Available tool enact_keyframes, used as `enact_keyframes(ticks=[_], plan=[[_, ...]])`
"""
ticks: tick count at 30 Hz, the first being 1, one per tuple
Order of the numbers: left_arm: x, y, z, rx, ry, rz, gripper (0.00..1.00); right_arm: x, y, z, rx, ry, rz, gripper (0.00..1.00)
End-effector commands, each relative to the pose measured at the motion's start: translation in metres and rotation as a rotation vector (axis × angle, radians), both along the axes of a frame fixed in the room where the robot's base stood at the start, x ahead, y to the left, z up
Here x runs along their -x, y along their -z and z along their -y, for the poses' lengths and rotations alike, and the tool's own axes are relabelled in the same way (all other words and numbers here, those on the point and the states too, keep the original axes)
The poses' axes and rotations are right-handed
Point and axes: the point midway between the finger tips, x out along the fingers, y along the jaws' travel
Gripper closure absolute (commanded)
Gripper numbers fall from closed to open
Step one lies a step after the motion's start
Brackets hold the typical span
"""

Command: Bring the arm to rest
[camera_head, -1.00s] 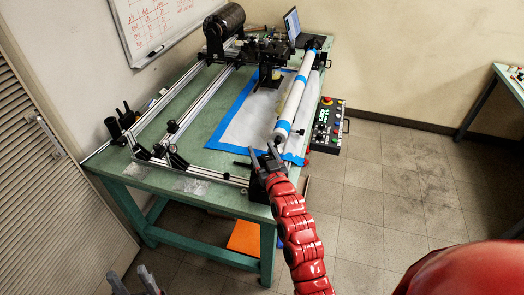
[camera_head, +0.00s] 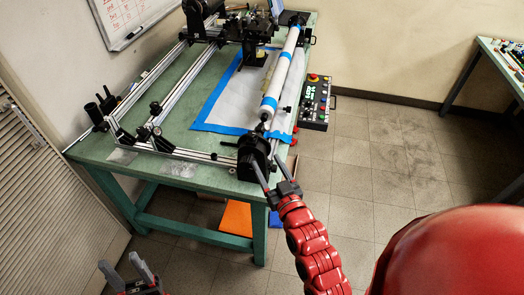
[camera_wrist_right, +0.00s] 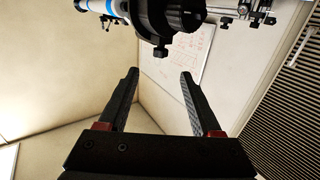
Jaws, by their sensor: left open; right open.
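My right arm is red and comes up from the bottom of the head view. Its gripper (camera_head: 271,176) is open and empty, at the near right corner of the green table, beside the black end mount (camera_head: 252,155) of the white roller. In the right wrist view the two dark fingers (camera_wrist_right: 160,100) are spread with nothing between them, and the black mount (camera_wrist_right: 172,18) shows above them. I cannot tell whether a finger touches the mount. My left gripper (camera_head: 138,270) is open and empty at the bottom left of the head view, low in front of the table.
The green table (camera_head: 180,178) carries a rail frame (camera_head: 165,90) and the white roller (camera_head: 284,75) with blue bands. A control box (camera_head: 315,102) with buttons sits at its right side. An orange panel (camera_head: 236,218) lies under the table.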

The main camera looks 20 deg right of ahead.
Motion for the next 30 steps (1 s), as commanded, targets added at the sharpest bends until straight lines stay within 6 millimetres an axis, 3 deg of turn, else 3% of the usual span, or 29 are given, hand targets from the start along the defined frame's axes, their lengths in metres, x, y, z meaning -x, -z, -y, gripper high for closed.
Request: enact_keyframes(ticks=[1, 6, 24, 30], plan=[[0.000, -0.009, 0.000, 0.000, 0.000, 0.000, 0.50, 0.006, -0.003, 0.000, 0.000, 0.001, -0.004, 0.34], [0.000, -0.013, 0.000, 0.000, 0.000, 0.000, 0.50, 0.014, -0.002, 0.000, -0.001, 0.000, 0.001, 0.34], [0.000, -0.012, 0.000, 0.000, 0.000, 0.000, 0.50, 0.015, -0.001, 0.001, -0.002, 0.002, 0.008, 0.34], [0.000, -0.010, 0.000, 0.000, 0.000, 0.000, 0.50, 0.010, -0.021, 0.017, -0.009, 0.056, 0.186, 0.34]])
